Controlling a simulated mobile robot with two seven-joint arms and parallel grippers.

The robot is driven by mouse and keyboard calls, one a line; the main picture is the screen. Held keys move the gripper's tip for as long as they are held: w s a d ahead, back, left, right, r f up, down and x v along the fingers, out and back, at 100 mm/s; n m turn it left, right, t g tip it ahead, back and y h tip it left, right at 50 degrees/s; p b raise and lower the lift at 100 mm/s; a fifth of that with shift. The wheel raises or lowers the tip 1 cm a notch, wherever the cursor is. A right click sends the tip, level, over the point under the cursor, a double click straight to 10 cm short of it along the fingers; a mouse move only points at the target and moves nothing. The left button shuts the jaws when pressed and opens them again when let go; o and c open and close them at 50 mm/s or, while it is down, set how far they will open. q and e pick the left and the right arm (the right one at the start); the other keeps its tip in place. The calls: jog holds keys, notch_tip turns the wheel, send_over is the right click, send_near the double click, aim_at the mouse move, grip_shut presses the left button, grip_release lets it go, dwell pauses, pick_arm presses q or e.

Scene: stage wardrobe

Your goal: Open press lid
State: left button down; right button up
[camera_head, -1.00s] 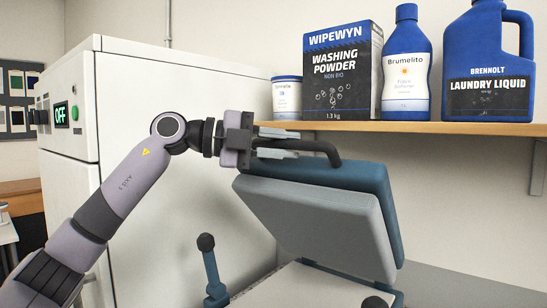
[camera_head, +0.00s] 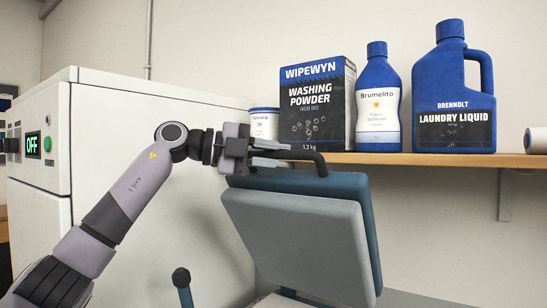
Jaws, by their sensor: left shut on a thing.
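The press lid (camera_head: 300,235) is a blue slab with a grey padded underside, raised and tilted back steeply at the centre right. A black bar handle (camera_head: 312,158) stands on its top edge. My left gripper (camera_head: 272,153) is shut on this handle, with its fingers above and below the bar. Only a little of the press's lower part (camera_head: 275,301) shows at the bottom edge. My right gripper is not in view.
A wooden shelf (camera_head: 430,159) behind the lid holds a washing powder box (camera_head: 316,107), a softener bottle (camera_head: 377,103), a laundry liquid jug (camera_head: 454,95) and a small tub (camera_head: 264,121). A white machine (camera_head: 150,190) stands left. A blue lever (camera_head: 182,287) rises at the bottom.

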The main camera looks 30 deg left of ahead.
pick_arm(q)
jog(key=c, duration=1.1)
grip_release()
jog(key=shift+b+v, duration=0.7)
jog(key=shift+v, duration=2.95)
